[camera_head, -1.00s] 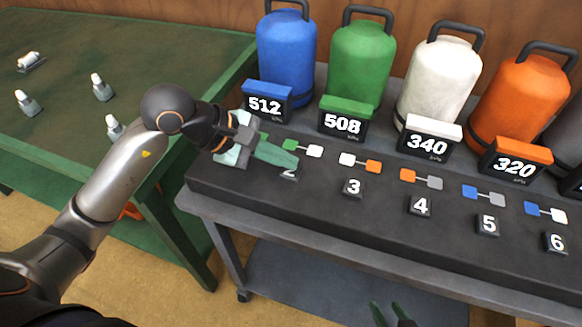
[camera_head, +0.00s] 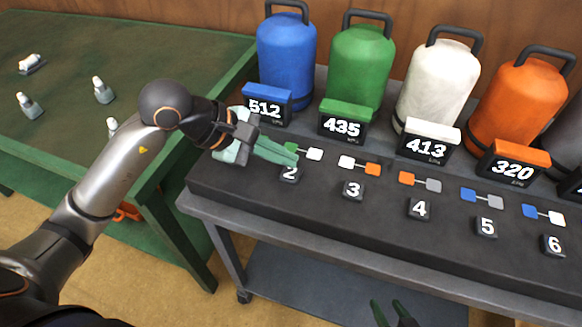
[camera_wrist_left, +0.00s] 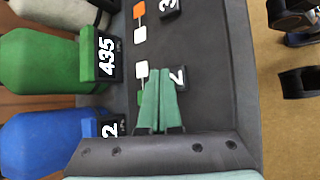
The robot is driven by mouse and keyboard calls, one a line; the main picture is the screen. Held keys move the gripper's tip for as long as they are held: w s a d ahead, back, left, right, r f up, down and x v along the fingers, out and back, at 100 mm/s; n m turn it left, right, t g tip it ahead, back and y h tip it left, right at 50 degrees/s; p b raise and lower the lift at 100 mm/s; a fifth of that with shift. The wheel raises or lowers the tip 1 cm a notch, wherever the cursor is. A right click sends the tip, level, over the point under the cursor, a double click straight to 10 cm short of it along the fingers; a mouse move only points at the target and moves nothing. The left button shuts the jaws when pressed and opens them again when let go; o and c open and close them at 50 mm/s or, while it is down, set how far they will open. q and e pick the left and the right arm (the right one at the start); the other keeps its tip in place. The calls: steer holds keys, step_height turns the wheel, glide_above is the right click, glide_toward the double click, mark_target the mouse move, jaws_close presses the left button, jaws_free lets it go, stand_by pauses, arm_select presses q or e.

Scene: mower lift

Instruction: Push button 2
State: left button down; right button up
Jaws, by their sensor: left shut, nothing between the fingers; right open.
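Button 2 (camera_head: 289,174) is a dark block with a white 2 on the black console, below a green and white pair of squares. It also shows in the left wrist view (camera_wrist_left: 178,78). My left gripper (camera_head: 294,160) is shut and empty, its green fingertips just above and behind button 2; I cannot tell whether they touch it. In the left wrist view its fingertips (camera_wrist_left: 158,78) lie beside the button. The green tank's display (camera_head: 342,125) reads 435 and the white tank's display (camera_head: 428,146) reads 413. My right gripper (camera_head: 392,313) is open at the bottom edge, far from the console.
Buttons 3 (camera_head: 353,190), 4 (camera_head: 419,209), 5 (camera_head: 486,228) and 6 (camera_head: 554,244) run right along the console. Blue (camera_head: 287,60), green (camera_head: 361,62), white (camera_head: 439,82) and orange (camera_head: 519,100) tanks stand behind. A green table (camera_head: 150,50) with small bottles is at left.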

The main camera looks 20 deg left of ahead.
mark_target(284, 173)
arm_select(q)
steer(key=shift+r, duration=0.25)
steer(key=shift+r+p, duration=1.6)
steer(key=shift+r, duration=0.7)
steer(key=shift+f, duration=0.1)
